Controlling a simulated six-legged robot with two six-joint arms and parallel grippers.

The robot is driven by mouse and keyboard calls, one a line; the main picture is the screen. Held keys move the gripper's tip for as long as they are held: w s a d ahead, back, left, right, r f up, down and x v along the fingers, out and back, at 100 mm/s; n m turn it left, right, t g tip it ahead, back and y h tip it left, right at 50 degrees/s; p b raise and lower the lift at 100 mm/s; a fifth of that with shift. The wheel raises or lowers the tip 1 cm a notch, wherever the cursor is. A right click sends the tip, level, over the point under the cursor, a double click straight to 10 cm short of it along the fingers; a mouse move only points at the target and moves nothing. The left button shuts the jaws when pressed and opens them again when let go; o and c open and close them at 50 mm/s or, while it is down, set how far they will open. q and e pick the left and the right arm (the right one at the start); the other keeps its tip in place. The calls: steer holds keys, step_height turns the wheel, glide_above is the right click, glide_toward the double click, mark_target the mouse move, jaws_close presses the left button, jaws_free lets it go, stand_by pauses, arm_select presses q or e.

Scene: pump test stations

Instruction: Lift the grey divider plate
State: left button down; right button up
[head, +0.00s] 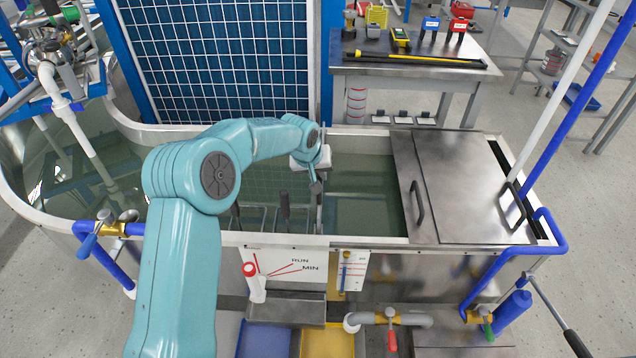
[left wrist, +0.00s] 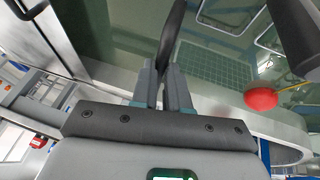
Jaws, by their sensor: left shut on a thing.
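My left arm reaches over the water tank in the head view. Its gripper (head: 318,187) points down at the middle of the tank, near a thin grey upright plate (head: 320,215) that looks like the divider plate. In the left wrist view the fingers of my left gripper (left wrist: 162,85) are shut on a dark, narrow handle-like piece (left wrist: 172,32). The join between this piece and the plate is hidden. I cannot tell how far the plate stands above its slot. My right gripper is in neither view.
Other dark handles (head: 285,205) stand just left of the gripper. A steel lid (head: 465,185) with handles covers the tank's right part. A blue grid panel (head: 220,60) rises behind. A red ball (left wrist: 261,100) shows in the wrist view. Open water (head: 365,195) lies right of the gripper.

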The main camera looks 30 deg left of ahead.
arm_select(q)
step_height(320, 180, up, 8)
steer(key=p, duration=0.3)
steer(key=shift+w+f, duration=0.1)
steer(key=shift+w+r, duration=0.1)
steer(key=shift+r, duration=0.1)
steer(key=c, duration=1.3)
jaws_free()
steer(key=shift+o, duration=0.9)
steer(key=shift+f, duration=0.1)
steer(key=shift+f, duration=0.1)
steer(key=shift+s+f, duration=0.1)
steer(key=shift+s, duration=0.1)
